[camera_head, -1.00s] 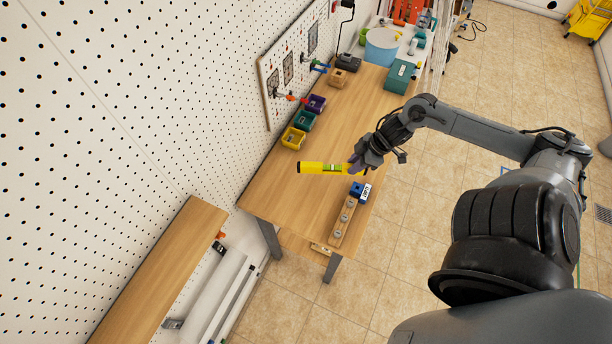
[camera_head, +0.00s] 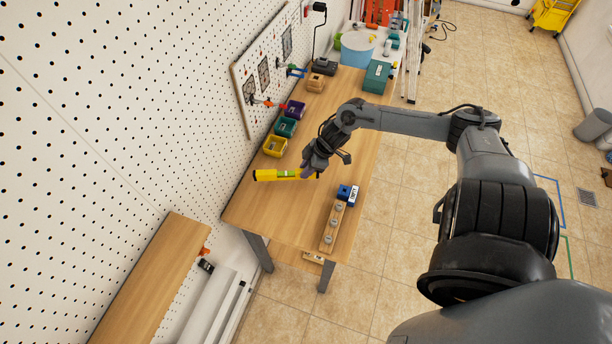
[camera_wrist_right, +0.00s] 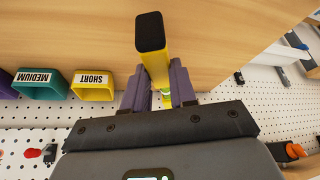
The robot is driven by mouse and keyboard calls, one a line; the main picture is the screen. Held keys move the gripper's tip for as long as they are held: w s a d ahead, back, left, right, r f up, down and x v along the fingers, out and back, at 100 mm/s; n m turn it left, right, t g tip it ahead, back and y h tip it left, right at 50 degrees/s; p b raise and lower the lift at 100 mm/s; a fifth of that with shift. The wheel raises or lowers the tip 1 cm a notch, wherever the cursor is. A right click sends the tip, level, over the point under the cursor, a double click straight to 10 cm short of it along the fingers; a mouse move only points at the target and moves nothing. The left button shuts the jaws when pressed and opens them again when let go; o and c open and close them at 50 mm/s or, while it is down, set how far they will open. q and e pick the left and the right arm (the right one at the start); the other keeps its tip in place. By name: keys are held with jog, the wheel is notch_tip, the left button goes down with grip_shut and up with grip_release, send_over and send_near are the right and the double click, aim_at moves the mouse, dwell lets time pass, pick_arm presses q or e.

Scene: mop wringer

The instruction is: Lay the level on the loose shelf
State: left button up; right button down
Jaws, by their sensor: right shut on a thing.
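The yellow level (camera_head: 279,175) is in my right gripper (camera_head: 309,173), held out over the workbench with its free end toward the pegboard wall. In the right wrist view the level (camera_wrist_right: 152,45) sits between the two purple fingers of that gripper (camera_wrist_right: 160,92), which are shut on it. A wooden shelf board (camera_head: 155,280), apparently the loose shelf, runs along the wall at the lower left, apart from the level. Nothing lies on its visible part. My left gripper is not in view.
The workbench (camera_head: 285,215) carries a yellow bin (camera_head: 275,146), a teal bin (camera_head: 285,127) and a purple bin (camera_head: 296,109) along the wall. A blue item (camera_head: 344,192) and a wooden strip with round pieces (camera_head: 333,228) lie at its right edge. A gap separates bench and shelf.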

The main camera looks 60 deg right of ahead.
jog(key=shift+w+f, duration=0.1)
jog(key=shift+f, duration=1.95)
jog(key=c, duration=0.9)
grip_release()
jog(key=shift+f, duration=0.1)
